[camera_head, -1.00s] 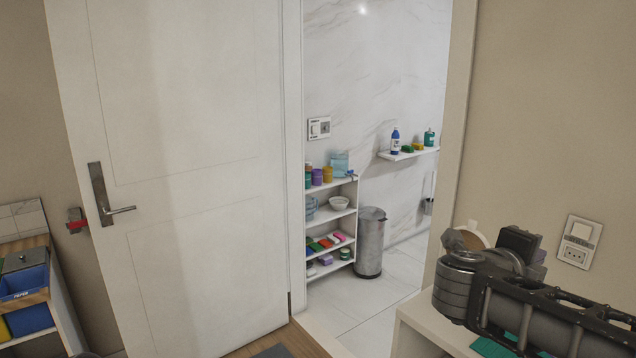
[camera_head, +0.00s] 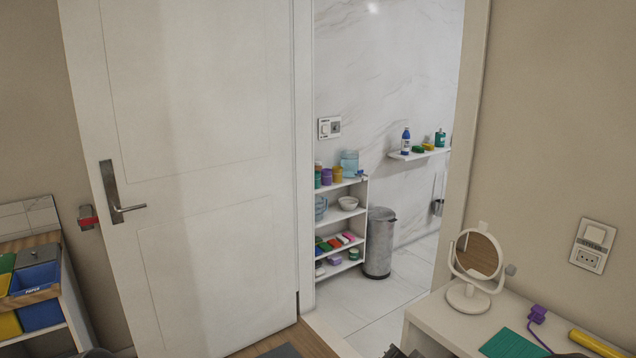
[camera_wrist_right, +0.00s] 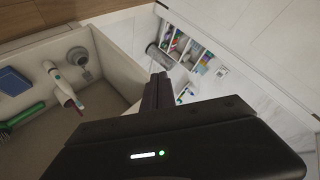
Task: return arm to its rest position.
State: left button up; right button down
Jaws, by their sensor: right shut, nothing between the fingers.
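My right gripper (camera_wrist_right: 157,93) shows in the right wrist view with its dark fingers together and nothing between them. They point toward the doorway, beside a pale cabinet edge. The rest of the right arm is out of that view. My left gripper is in neither view.
A white door (camera_head: 190,190) stands at the left of the doorway. A white table (camera_head: 440,318) at the right bears a round mirror (camera_head: 478,256), a green mat (camera_head: 512,345) and a yellow cylinder (camera_head: 596,344). A metal bin (camera_head: 380,245) and shelf unit (camera_head: 342,226) stand beyond.

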jog(key=s+a+f+n+g+y, duration=0.1)
jog(key=s+a+f+n+g, duration=0.1)
jog(key=s+f, duration=0.3)
jog(key=s+a+f+n+g+y, duration=0.1)
jog(key=s+a+f+g, duration=0.15)
jog(key=f, duration=0.55)
jog(key=s+a+f+n+g+y, duration=0.1)
jog(key=s+a+f+n+g, duration=0.1)
jog(key=s+f, duration=0.6)
jog(key=s+a+f+n+g+y, duration=0.1)
jog(key=s+f+g, duration=0.4)
jog(key=s, duration=1.2)
notch_tip(320, 180, down, 5)
jog(key=shift+s+a+r+n, duration=0.2)
jog(key=shift+a+n, duration=0.2)
jog(key=shift+a, duration=0.45)
jog(key=shift+w, duration=0.1)
